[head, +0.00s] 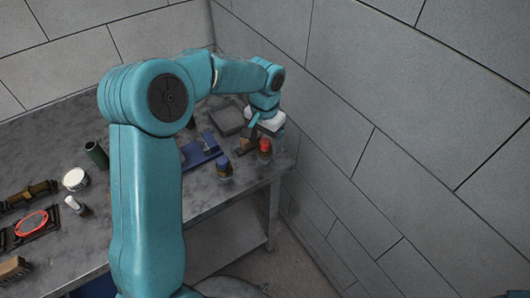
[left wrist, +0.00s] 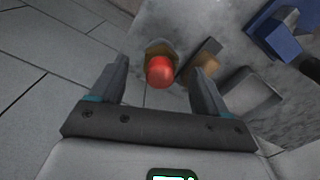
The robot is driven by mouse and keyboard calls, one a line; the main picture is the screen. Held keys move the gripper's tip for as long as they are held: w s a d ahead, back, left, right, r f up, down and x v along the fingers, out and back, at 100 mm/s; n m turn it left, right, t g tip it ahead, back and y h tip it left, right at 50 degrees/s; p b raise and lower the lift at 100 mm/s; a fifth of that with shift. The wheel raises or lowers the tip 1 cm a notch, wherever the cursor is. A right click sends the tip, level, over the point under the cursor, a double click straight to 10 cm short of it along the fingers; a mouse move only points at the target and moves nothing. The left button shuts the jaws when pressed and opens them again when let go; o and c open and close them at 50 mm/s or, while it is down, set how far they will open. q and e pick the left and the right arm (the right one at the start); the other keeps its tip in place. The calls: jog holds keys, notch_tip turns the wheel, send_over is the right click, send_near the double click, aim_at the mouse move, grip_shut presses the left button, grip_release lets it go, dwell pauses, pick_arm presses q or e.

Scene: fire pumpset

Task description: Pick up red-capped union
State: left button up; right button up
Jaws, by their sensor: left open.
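The red-capped union (head: 265,146) stands near the right end of the grey workbench, close to its front edge. In the left wrist view its round red cap (left wrist: 160,71) faces the camera, with a brass-coloured body (left wrist: 161,48) behind it. My left gripper (head: 256,134) is over that end of the bench, right by the union. In the left wrist view my left gripper (left wrist: 158,70) has its two fingers apart, and the union appears between the fingertips with gaps on both sides. The remaining height between fingertips and union is hard to tell. My right gripper is not in view.
A dark block with a brown part (left wrist: 204,62) stands close beside the right finger. A blue fixture (head: 201,152), a blue-capped piece (head: 223,166) and a dark grey tray (head: 228,120) are nearby. A tiled wall (head: 400,130) rises beyond the bench end.

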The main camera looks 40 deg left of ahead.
aim_at(265, 149)
pick_arm(q)
notch_tip(265, 149, down, 5)
jog(key=shift+w+r+p, duration=0.1)
jog(key=shift+w+p, duration=0.05)
jog(key=shift+p, duration=0.25)
jog(key=c, duration=1.2)
jog(key=shift+a, duration=0.1)
grip_shut()
